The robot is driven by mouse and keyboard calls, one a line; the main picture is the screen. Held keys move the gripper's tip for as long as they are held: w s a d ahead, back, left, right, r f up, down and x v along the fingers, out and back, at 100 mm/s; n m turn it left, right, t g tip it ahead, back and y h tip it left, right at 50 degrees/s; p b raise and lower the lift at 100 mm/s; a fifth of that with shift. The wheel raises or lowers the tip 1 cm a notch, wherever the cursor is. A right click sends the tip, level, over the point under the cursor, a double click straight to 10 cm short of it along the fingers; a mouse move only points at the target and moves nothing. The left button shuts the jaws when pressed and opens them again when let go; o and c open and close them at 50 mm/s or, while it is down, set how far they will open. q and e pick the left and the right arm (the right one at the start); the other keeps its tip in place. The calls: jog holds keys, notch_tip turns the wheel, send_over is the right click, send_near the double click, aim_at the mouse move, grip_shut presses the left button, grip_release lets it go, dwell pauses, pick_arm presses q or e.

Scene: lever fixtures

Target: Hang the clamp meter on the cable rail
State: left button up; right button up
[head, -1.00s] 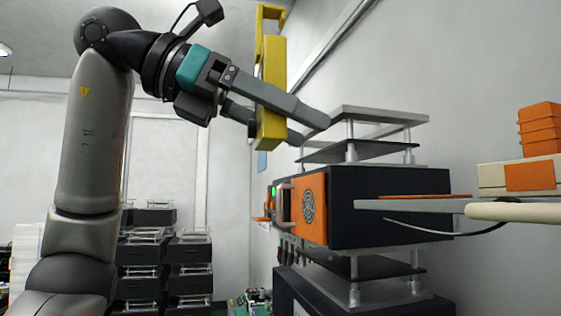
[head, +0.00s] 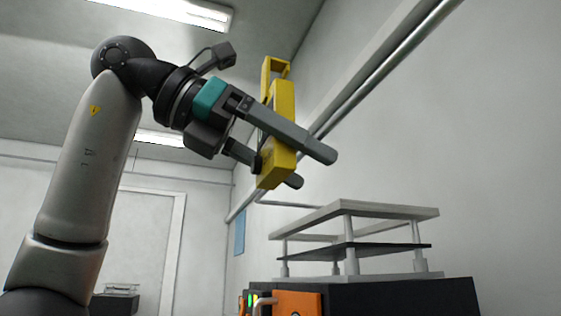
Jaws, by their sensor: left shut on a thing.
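The yellow clamp meter (head: 284,98) is upright and slightly tilted, high in the middle of the head view, with a hook-shaped bracket at its top. My left gripper (head: 313,168) is shut on its body, one finger across the near side and the other partly hidden behind it. The cable rail (head: 385,72), a silver pipe, runs diagonally along the right wall. The meter's hook shows to the left of the rail, with a gap between them in the picture. Part of the rail is hidden behind the meter and fingers. My right gripper is out of view.
A dark cabinet (head: 390,298) with an orange front panel (head: 297,302) stands below right. A stack of plates on posts (head: 370,212) rests on it. A blue panel (head: 239,232) is on the wall.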

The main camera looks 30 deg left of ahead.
pick_arm(q)
jog(key=w+d+f, duration=0.1)
jog(key=w+d, duration=0.6)
jog(key=w, duration=0.2)
jog(key=shift+w, duration=0.3)
dwell(0.6)
jog(key=shift+d, duration=0.15)
jog(key=o, duration=1.3)
